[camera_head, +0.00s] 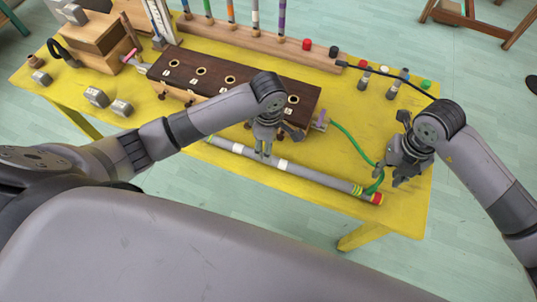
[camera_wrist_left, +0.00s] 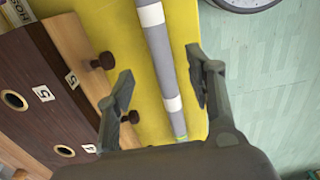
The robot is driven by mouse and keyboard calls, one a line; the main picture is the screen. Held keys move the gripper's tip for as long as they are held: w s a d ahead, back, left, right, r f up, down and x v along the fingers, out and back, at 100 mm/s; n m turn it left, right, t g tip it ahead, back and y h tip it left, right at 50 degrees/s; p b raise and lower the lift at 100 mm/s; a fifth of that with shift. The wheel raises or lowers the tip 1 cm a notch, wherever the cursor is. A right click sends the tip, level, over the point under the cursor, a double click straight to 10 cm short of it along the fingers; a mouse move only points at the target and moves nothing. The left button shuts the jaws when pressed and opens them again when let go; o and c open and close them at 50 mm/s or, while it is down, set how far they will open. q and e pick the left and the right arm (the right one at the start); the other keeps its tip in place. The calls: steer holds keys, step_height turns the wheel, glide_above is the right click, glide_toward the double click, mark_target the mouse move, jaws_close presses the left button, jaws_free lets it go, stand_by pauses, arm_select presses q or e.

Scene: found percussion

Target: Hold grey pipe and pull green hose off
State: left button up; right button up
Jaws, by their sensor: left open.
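The grey pipe (camera_head: 310,172) with white bands lies along the near edge of the yellow table, its right end banded yellow-green and red. The green hose (camera_head: 352,141) curves from a purple fitting at the wooden box to near that right end; the exact joint is unclear. My left gripper (camera_head: 264,151) is over the pipe's middle. In the left wrist view its open fingers (camera_wrist_left: 157,88) lie on either side of the pipe (camera_wrist_left: 155,40), with no visible grip. My right gripper (camera_head: 388,172) is beside the hose near the pipe's right end, fingers apart; contact with the hose is unclear.
The dark-topped wooden box (camera_head: 190,75) with round holes stands behind the pipe. A wooden rack (camera_head: 255,42) with coloured tubes is farther back. Small capped tubes (camera_head: 394,88) stand at the back right, near a black cable (camera_head: 385,73). Metal nuts (camera_head: 97,97) lie at left.

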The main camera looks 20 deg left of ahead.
mark_target(285, 164)
arm_select(q)
step_height(285, 164, down, 8)
steer(key=shift+f, duration=0.1)
steer(key=shift+c, duration=0.4)
jaws_close()
stand_by(0.5)
stand_by(0.9)
